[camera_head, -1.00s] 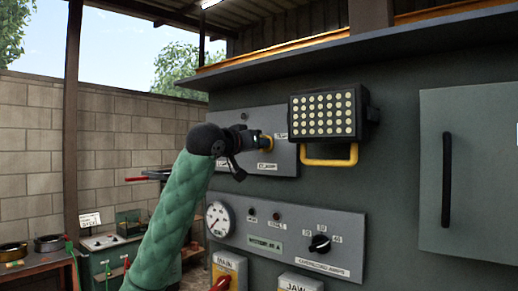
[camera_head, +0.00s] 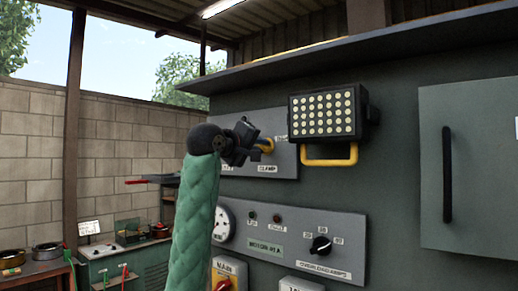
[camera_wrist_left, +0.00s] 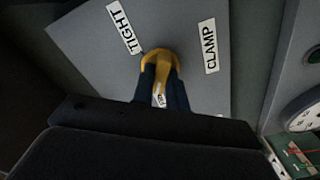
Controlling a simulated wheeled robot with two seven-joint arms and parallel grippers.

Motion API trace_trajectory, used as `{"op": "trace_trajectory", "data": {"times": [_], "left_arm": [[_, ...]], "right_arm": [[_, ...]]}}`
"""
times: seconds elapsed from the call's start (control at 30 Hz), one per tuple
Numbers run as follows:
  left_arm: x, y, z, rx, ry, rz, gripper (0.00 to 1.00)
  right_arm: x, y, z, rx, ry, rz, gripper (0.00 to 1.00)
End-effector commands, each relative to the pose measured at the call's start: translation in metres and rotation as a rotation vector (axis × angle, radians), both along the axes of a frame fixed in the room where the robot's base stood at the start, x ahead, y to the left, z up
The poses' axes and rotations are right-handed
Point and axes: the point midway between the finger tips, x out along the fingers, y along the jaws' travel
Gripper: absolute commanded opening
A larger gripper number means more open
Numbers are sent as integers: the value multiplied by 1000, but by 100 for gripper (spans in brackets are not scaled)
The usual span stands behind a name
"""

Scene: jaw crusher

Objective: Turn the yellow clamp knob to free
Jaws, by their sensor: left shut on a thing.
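The yellow clamp knob (camera_head: 268,146) is on a grey plate (camera_head: 285,165) on the dark cabinet, left of the lamp. In the left wrist view the knob (camera_wrist_left: 160,58) shows between my fingers, with the labels "TIGHT" (camera_wrist_left: 124,28) and "CLAMP" (camera_wrist_left: 210,46) beside it. My left gripper (camera_head: 262,145) is shut on the knob; in the left wrist view its dark fingers (camera_wrist_left: 161,90) stand on both sides of the knob's bar. The "FREE" label is not seen. My right gripper is not in view.
A lamp panel (camera_head: 325,114) with a yellow handle (camera_head: 329,162) juts out right of the knob. Below is a panel (camera_head: 290,240) with a gauge and a black dial (camera_head: 320,245). A cabinet door with a black handle (camera_head: 447,178) is at right.

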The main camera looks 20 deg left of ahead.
Motion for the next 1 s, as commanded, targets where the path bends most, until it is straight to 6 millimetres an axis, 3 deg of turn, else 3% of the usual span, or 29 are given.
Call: {"op": "trace_trajectory", "data": {"times": [0.73,0.77,0.83,1.0], "left_arm": [[1,0,-1,-76,30,0,0],[1,0,-1,-76,30,0,20],[1,0,-1,-76,30,0,34],[0,0,-1,-77,29,1,36]], "right_arm": [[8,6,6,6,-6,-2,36],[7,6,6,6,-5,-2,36],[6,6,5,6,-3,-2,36],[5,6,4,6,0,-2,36]]}}
